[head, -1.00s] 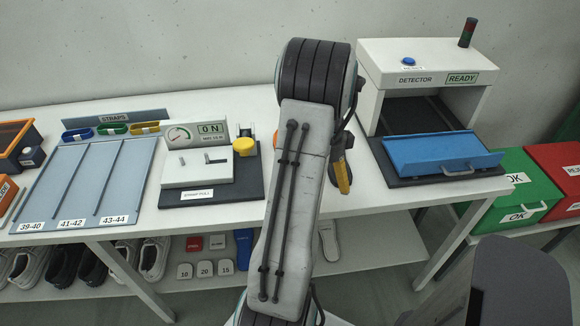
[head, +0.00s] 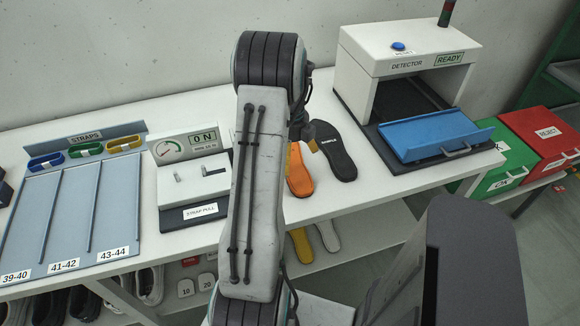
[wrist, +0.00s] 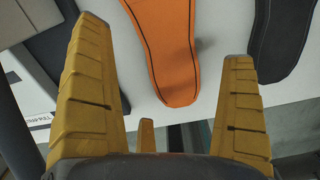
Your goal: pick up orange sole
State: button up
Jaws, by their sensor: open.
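The orange sole (head: 299,172) lies flat on the white table, just right of my arm in the head view, its upper part partly hidden. In the head view my gripper is mostly hidden behind my arm.
A black sole (head: 336,150) lies right of the orange one. Yellow and white soles (head: 301,245) are on the shelf below.

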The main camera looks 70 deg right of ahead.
aim_at(295, 170)
jog(key=shift+a+f+p, duration=0.1)
jog(key=shift+f+p, duration=0.45)
jog(key=shift+f, duration=2.35)
jog(key=shift+c, duration=0.3)
jog(key=c, duration=1)
jog(key=shift+r, duration=0.1)
